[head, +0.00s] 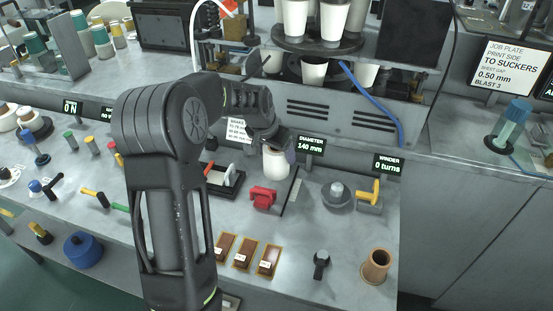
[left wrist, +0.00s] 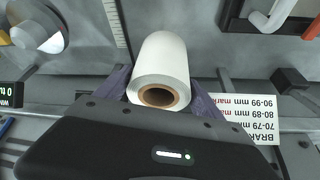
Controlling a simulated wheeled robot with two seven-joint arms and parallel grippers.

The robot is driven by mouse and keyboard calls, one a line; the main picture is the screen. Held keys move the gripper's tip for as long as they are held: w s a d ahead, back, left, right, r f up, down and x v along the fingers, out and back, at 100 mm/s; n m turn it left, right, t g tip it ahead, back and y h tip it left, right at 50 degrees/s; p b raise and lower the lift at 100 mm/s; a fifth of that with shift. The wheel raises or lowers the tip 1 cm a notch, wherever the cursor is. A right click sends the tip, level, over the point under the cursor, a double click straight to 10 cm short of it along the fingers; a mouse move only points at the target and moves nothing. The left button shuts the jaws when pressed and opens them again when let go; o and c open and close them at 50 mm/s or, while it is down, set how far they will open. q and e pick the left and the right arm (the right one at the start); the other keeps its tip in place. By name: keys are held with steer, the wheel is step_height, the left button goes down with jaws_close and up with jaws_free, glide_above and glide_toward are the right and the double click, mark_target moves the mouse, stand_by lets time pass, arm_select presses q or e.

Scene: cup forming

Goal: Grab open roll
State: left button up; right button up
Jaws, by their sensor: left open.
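Whether the fingers touch the roll cannot be told. My right gripper is not in view.
A red block (head: 263,197) sits just in front of the roll, and a ruler (head: 292,191) lies to its right. The diameter display (head: 311,145) stands close behind. A winder with a yellow handle (head: 369,195) is further right. Brown pads (head: 243,254) lie at the front.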

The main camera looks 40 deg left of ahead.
arm_select(q)
steer(key=c, duration=1.3)
steer(key=shift+r, duration=0.1)
steer(key=shift+r, duration=0.1)
step_height(320, 180, up, 18)
steer(key=shift+f+b, duration=0.1)
steer(key=shift+b, duration=0.4)
steer(key=shift+f, duration=0.1)
